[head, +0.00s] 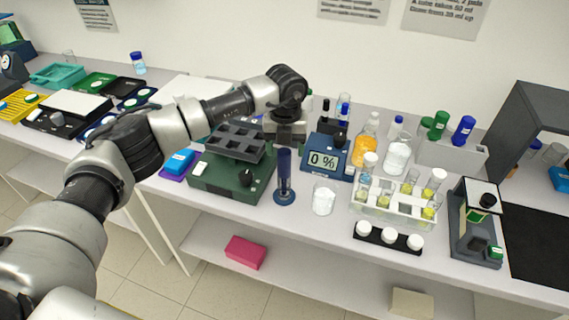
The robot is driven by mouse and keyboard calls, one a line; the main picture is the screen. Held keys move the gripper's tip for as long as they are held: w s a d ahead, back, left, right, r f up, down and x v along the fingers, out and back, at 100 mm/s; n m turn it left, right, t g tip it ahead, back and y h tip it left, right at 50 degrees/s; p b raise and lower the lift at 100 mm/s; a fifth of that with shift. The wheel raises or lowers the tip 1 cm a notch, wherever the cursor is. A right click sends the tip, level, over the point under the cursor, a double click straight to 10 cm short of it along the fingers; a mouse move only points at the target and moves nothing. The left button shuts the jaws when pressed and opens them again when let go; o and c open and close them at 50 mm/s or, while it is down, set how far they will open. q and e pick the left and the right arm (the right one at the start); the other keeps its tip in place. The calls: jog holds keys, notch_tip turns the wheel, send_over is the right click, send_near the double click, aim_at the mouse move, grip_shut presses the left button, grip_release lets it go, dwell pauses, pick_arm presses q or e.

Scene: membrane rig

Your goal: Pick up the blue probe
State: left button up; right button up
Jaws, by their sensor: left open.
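A slim blue upright piece (345,110), which looks like the blue probe, stands in a dark holder (330,124) behind the blue meter reading 0 % (323,158). Its lower part is hidden. A black upright piece (326,106) stands beside it. My left gripper (285,140) points down above the bench, to the left of the holder, near the dark multi-well block (237,141). It is open, and I see nothing held in it. My right gripper is not in view.
An orange-filled bottle (364,137) and a tube rack (394,208) stand right of the meter. A grey shelf unit (530,110) is at far right.

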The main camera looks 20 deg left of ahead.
aim_at(284, 161)
pick_arm(q)
jog(key=f+p, duration=0.1)
jog(key=f, duration=0.2)
jog(key=shift+s+f+p, duration=0.25)
jog(key=shift+s+p, duration=0.1)
jog(key=shift+p, duration=0.05)
jog(key=shift+f, duration=0.5)
jog(key=c, duration=0.8)
jog(key=shift+c, duration=0.4)
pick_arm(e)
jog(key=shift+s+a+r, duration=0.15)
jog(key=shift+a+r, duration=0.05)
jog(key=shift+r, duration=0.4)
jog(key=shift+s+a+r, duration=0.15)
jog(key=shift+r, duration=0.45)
